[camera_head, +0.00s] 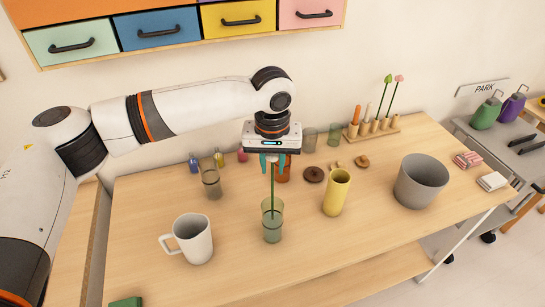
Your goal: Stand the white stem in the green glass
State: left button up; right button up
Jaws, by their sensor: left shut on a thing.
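My left gripper (272,162) points down above the green glass (272,230), its teal fingers shut on the upper part of a thin stem. The stem (272,190) hangs upright; its stalk looks green, and its head is hidden by the gripper, so I cannot see any white on it. Its lower part shows through the glass wall, and it appears to be inside the glass. I cannot tell whether its tip touches the bottom. The glass is clear green and stands upright on the wooden table. My right gripper is not in view.
A white mug (193,240) stands left of the glass and a yellow cup (336,193) right of it. A grey bucket (422,181) is farther right. Behind are a smoky glass (211,184), an amber jar (284,174) and a wooden rack (371,132) with flowers. The front table area is mostly clear.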

aim_at(273, 185)
pick_arm(q)
jog(key=shift+f, duration=2.35)
jog(key=o, duration=1)
jog(key=shift+r+b, duration=0.1)
jog(key=shift+b, duration=0.2)
jog(key=r, duration=0.4)
jog(key=r+b, duration=0.1)
jog(key=r, duration=0.2)
jog(key=s+r+b, duration=0.1)
jog(key=r, duration=0.3)
jog(key=shift+r, duration=0.35)
